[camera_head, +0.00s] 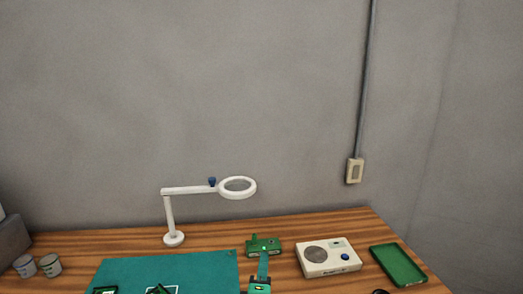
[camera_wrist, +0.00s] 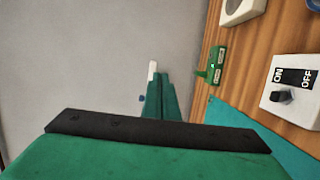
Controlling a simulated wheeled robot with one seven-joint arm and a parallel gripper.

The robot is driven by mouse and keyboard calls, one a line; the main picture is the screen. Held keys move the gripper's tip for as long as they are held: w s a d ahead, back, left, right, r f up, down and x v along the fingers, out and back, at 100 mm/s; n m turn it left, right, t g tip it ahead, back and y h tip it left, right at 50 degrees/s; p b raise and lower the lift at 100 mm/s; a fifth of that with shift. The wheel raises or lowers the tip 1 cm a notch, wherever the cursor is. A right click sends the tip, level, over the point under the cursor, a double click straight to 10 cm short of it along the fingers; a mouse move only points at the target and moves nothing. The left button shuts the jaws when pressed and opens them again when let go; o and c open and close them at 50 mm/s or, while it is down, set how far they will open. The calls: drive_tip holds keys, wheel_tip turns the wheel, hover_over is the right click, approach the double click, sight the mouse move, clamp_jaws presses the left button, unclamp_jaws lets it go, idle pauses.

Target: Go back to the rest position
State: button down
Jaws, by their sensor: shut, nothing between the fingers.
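My gripper (camera_wrist: 161,82) shows in the wrist view, with its green fingers together and nothing between them. Its fingertips point toward the grey wall, clear of the table surface in the picture. A bit of white with a blue knob, likely the magnifier lamp, shows just behind the fingers. The wooden table (camera_head: 100,242) lies along the bottom of the head view.
On the table are a white magnifier lamp (camera_head: 170,215), a teal mat (camera_head: 205,268), a green device (camera_head: 264,245), a cream radio-like box (camera_head: 340,267), a green tray (camera_head: 420,277) and two cups (camera_head: 48,265). An ON/OFF switch box (camera_wrist: 292,100) shows at the wrist view's right.

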drive_tip(key=s+a+f+m+g+y, duration=0.1)
drive_tip(key=s+f+m, duration=0.6)
drive_tip(key=s+f, duration=1.3)
drive_tip(key=s+f+m+g, duration=0.1)
drive_tip(key=s+m, duration=0.8)
drive_tip(key=s, duration=1.5)
drive_tip(key=shift+s+d+f+m+g+y, duration=0.15)
drive_tip(key=shift+s+f+m+g+y, duration=0.1)
drive_tip(key=shift+f+m+g+y, duration=0.1)
drive_tip(key=shift+s, duration=0.15)
